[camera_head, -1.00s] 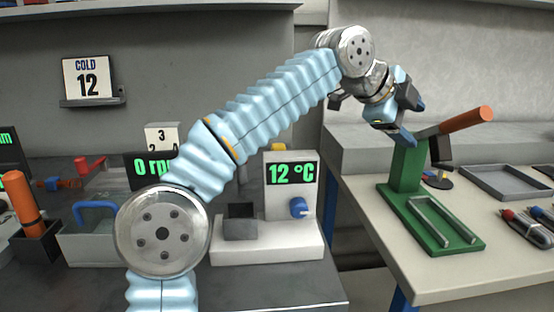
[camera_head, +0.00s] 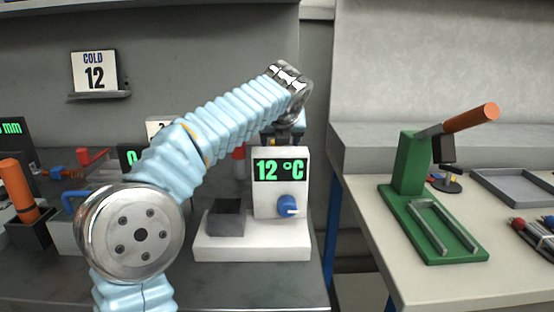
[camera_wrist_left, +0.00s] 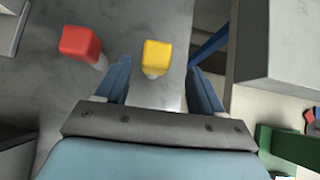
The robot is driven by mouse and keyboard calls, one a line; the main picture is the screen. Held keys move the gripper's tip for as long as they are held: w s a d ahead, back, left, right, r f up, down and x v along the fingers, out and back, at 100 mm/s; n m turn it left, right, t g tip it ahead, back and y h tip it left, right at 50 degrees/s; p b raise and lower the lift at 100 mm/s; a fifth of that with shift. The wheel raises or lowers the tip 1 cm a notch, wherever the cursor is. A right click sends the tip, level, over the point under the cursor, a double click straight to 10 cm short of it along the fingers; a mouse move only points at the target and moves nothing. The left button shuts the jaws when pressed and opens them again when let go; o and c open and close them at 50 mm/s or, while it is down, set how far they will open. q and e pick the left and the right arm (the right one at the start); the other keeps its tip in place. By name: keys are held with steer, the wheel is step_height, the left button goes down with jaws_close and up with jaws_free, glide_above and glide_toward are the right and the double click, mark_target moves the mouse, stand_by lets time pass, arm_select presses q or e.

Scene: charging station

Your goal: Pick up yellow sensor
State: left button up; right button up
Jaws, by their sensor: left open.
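The yellow sensor (camera_wrist_left: 156,56) is a small yellow block in the left wrist view, standing near the edge of the grey bench. My left gripper (camera_wrist_left: 158,68) is open, one finger on each side of it in that view, and holds nothing. I cannot tell how far above the sensor the fingers are. In the head view my arm reaches behind the 12 °C display unit (camera_head: 263,208). My right gripper is not in view.
A red block (camera_wrist_left: 80,44) stands left of the yellow sensor in the left wrist view; it also shows behind the display unit (camera_head: 238,153). To the right is a bench with a green press (camera_head: 411,165) and a grey tray (camera_head: 515,187). A gap separates the benches.

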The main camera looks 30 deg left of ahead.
arm_select(q)
steer(key=x, duration=0.5)
steer(key=shift+a+f, duration=0.1)
steer(key=shift+a, duration=0.2)
steer(key=shift+c, duration=0.5)
steer(key=c, duration=1)
